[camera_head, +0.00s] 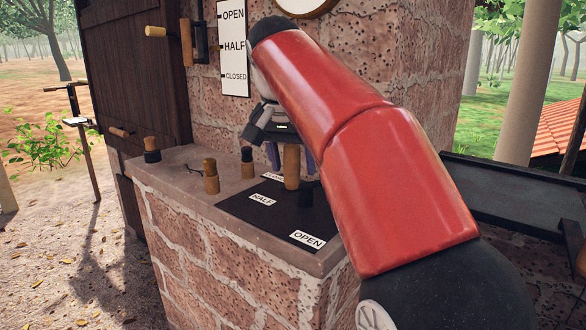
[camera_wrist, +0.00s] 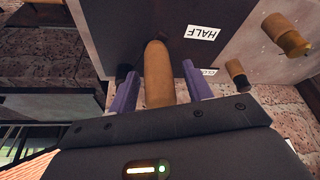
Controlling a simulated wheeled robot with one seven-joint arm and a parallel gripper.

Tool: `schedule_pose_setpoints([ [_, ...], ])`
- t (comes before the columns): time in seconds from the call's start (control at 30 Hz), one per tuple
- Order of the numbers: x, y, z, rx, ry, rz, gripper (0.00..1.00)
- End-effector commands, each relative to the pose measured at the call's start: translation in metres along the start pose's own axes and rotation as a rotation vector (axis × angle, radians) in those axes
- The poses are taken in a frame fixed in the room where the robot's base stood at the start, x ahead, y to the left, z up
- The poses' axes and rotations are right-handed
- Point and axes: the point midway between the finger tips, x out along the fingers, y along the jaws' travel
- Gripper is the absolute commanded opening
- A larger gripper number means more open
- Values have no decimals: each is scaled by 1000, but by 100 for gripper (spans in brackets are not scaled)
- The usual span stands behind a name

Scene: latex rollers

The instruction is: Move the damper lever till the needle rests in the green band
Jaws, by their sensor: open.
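A wooden lever handle (camera_head: 291,170) stands upright on a black plate (camera_head: 240,206) marked CLOSED, HALF and OPEN on the brick counter. It is on the far part of the plate, near the partly hidden CLOSED label. My gripper (camera_head: 291,156) is open, with a purple finger on either side of this handle. In the wrist view the handle (camera_wrist: 157,78) lies between the fingers, with gaps visible. A round gauge (camera_head: 303,8) on the wall is cut off by the top edge; its needle and green band are out of view.
Several wooden pegs stand on the counter (camera_head: 165,165), including a light one (camera_head: 211,178) and a dark-based one (camera_head: 247,163) left of my gripper. A wall sign (camera_head: 233,50) reads OPEN, HALF, CLOSED. A dark wooden door (camera_head: 130,70) is at left. My red arm hides the counter's right side.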

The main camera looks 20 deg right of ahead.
Motion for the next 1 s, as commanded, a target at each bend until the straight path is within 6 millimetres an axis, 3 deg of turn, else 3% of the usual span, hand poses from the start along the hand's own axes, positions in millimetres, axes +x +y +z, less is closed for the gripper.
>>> schedule_pose_setpoints([
  [0.37,8,0,0,0,1,-1,50],
  [0.73,7,0,0,-1,1,-1,1],
  [1.0,6,-2,-3,-1,0,0,0],
])
